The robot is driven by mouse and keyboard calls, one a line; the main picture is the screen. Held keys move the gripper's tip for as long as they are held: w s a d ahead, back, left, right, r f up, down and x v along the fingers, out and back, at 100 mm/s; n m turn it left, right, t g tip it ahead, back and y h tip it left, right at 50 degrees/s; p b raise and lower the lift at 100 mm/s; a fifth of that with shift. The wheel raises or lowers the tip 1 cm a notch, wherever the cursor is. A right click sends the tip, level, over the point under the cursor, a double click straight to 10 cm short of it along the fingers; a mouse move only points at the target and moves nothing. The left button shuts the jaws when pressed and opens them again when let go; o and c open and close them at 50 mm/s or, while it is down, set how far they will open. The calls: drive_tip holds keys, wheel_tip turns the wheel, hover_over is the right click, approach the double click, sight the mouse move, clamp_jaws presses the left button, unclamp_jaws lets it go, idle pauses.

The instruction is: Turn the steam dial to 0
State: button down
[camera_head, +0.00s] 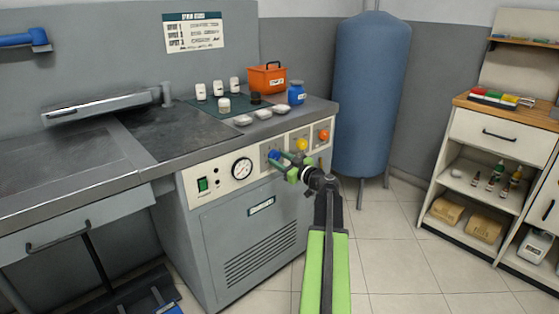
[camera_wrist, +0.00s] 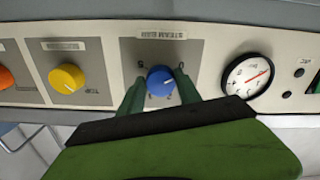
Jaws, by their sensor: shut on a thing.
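The blue steam dial (camera_wrist: 160,81) sits on a grey plate on the machine's front panel. In the head view the dial (camera_head: 273,155) is just right of the gauge. My gripper (camera_wrist: 157,85) has its green fingers on both sides of the dial and is shut on it. In the head view my gripper (camera_head: 277,158) reaches the panel from the right. My gripper's body hides the area below the dial in the wrist view.
A round gauge (camera_wrist: 247,76) is beside the dial. A yellow knob (camera_wrist: 67,78) and an orange knob (camera_head: 324,135) share the panel. A green switch (camera_head: 202,184) is at its left. A blue tank (camera_head: 370,90) stands right of the machine.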

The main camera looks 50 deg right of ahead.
drive_tip(key=shift+n, duration=0.6)
drive_tip(key=c, duration=0.9)
unclamp_jaws()
drive_tip(key=shift+o, duration=0.2)
drive_tip(key=shift+s, duration=0.1)
drive_tip(key=s+a, duration=0.1)
drive_tip(key=s, duration=1.6)
drive_tip(key=shift+s, duration=0.15)
drive_tip(key=shift+a, duration=0.1)
